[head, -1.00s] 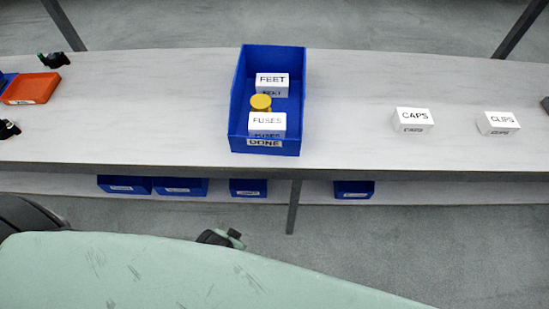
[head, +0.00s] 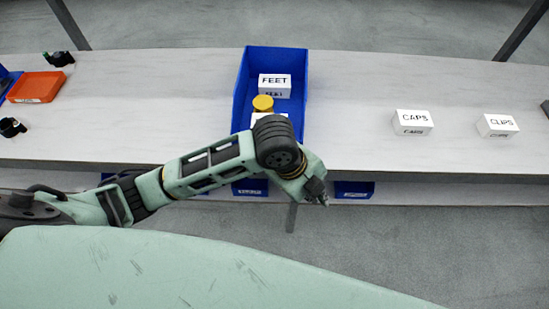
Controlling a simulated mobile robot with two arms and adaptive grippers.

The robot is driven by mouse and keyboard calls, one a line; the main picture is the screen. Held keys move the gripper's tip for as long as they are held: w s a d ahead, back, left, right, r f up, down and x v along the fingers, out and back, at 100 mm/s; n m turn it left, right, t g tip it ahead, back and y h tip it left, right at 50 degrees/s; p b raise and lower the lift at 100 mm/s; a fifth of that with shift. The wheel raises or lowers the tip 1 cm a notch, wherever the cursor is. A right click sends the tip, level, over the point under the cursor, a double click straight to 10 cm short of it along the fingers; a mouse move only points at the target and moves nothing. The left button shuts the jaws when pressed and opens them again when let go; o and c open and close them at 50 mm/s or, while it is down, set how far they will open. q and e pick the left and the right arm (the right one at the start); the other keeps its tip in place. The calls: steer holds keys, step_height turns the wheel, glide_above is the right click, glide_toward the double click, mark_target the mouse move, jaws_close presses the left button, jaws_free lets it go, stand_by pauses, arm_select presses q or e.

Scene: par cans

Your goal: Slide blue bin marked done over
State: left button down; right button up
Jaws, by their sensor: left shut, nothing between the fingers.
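The blue bin (head: 242,92) stands on the grey bench, a little left of the middle of the head view. Its front with the DONE label is hidden behind my left arm. In it are a white FEET box (head: 275,83), a yellow round-topped item (head: 263,103) and a second white box (head: 256,117), mostly covered by my wrist. My left gripper (head: 322,199) is shut and empty. It shows in front of the bench's front edge, to the right of and below the bin in the picture. My right gripper is out of view.
White CAPS (head: 412,121) and CLIPS (head: 497,124) boxes stand on the bench (head: 355,90) to the right, with bare bench between the bin and CAPS. An orange tray (head: 37,87) and dark-green items lie at the left. Blue bins (head: 354,189) sit on a lower shelf.

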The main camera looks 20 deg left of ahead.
arm_select(q)
steer(key=w+a+r+m+g+y, duration=0.1)
steer(key=w+a+m+y, duration=0.1)
steer(key=w+a+m, duration=0.3)
steer(key=w+a+r+m+g+y, duration=0.1)
steer(key=w+a+m+y, duration=0.15)
steer(key=a, duration=0.45)
steer(key=w+a+f+p, duration=0.1)
steer(key=w+f, duration=0.2)
steer(key=f, duration=0.7)
steer(key=shift+w+m, duration=0.2)
steer(key=shift+m, duration=0.15)
